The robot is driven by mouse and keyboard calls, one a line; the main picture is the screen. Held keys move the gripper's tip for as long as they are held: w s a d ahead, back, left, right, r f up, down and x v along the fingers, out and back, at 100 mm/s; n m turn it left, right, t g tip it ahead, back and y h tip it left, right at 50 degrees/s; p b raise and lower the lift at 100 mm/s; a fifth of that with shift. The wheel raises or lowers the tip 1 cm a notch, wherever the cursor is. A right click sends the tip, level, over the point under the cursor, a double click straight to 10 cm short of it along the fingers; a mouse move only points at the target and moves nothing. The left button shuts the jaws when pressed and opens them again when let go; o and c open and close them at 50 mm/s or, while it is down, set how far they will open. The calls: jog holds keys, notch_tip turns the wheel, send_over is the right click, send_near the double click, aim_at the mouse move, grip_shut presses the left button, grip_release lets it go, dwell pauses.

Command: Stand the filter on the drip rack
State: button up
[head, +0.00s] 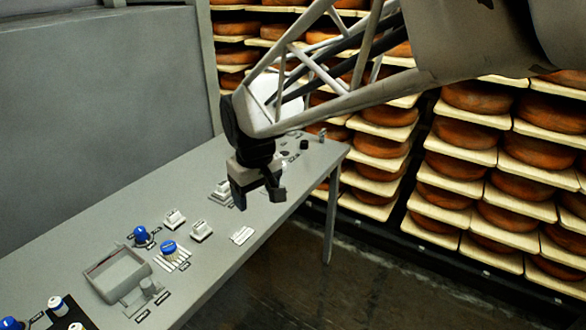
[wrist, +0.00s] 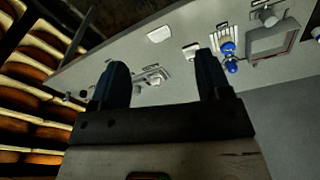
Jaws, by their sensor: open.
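My gripper (head: 258,196) is open and empty, above the front part of the table towards its far right end. Its two fingers also show in the wrist view (wrist: 160,78), spread apart with nothing between them. A blue-topped piece with a tan lower part (head: 168,249), perhaps the filter, is at a white slatted rack (head: 184,265), perhaps the drip rack. I cannot tell whether it stands on the slats or beside them. A second blue-topped piece (head: 141,234) stands just behind it, to the left. In the wrist view, blue pieces (wrist: 229,48) show beside the pale slats.
A grey open tray (head: 92,273) stands left of the slatted rack on the grey table (head: 215,258). Small white blocks (head: 174,217) lie between the rack and my gripper. Blue-and-white pieces (head: 57,304) stand at the near left. Shelves of cheese wheels (head: 478,97) stand to the right.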

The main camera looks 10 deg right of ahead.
jog(key=s+d+m, duration=0.2)
jog(key=s+d, duration=0.5)
jog(key=s, duration=0.2)
jog(key=s+d+m+t, duration=0.1)
jog(key=s+d+m, duration=0.2)
jog(key=s+d, duration=0.4)
jog(key=s, duration=0.3)
jog(key=shift+d+r+m, duration=0.15)
jog(key=shift+m, duration=0.15)
